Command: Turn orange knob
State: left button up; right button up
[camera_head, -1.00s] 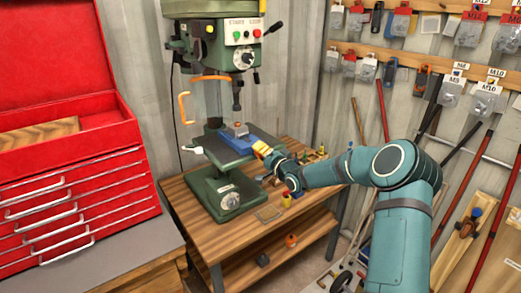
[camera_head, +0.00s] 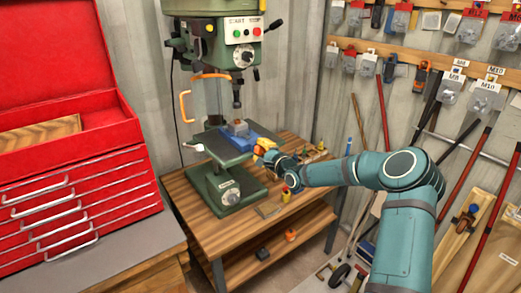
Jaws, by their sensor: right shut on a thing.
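The green drill press (camera_head: 222,190) stands on the wooden bench, with a blue vise (camera_head: 238,140) on its table. A small orange knob (camera_head: 265,143) shows at the right side of the vise. My right gripper (camera_head: 262,151) reaches in from the right and is shut on the orange knob. The fingers are small and partly merge with the knob, so the exact contact is hard to see. My left gripper is out of view.
A red tool chest (camera_head: 85,200) stands at the left. The wooden bench (camera_head: 190,195) holds small items near my right wrist, including a yellow one (camera_head: 286,196). An orange item (camera_head: 290,235) lies on its lower shelf. Tools hang on the right wall.

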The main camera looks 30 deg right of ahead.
jog(key=shift+d+r, duration=0.1)
jog(key=shift+r, duration=0.15)
jog(key=o, duration=1.1)
jog(key=shift+o, duration=0.5)
jog(key=shift+w+f, duration=0.1)
jog(key=shift+f, duration=0.05)
jog(key=s, duration=1.2)
jog(key=shift+d, duration=0.4)
